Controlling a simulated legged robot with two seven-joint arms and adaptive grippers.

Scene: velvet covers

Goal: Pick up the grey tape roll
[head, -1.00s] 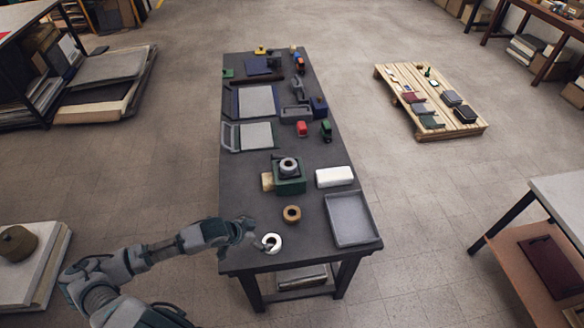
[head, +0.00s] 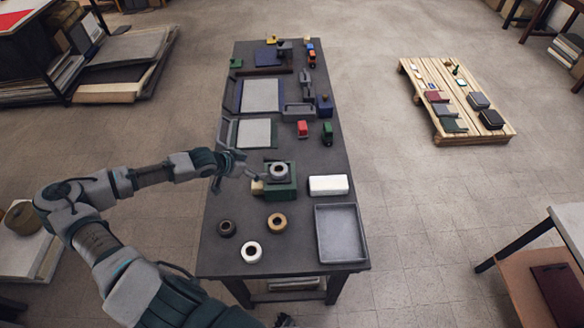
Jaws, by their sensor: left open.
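The grey tape roll (head: 280,175) lies flat on top of a green box-like stand (head: 283,190) on the long dark table (head: 300,255). My left gripper (head: 244,173) is open and empty. It hovers just left of the grey roll, its fingers pointing right towards it, with a small gap between them. My right gripper is not clearly seen; only a dark sliver shows at the bottom edge.
A dark brown roll (head: 221,230), a tan roll (head: 270,223) and a white roll (head: 246,256) lie nearer on the table. A grey tray (head: 341,234) fills the near right corner.

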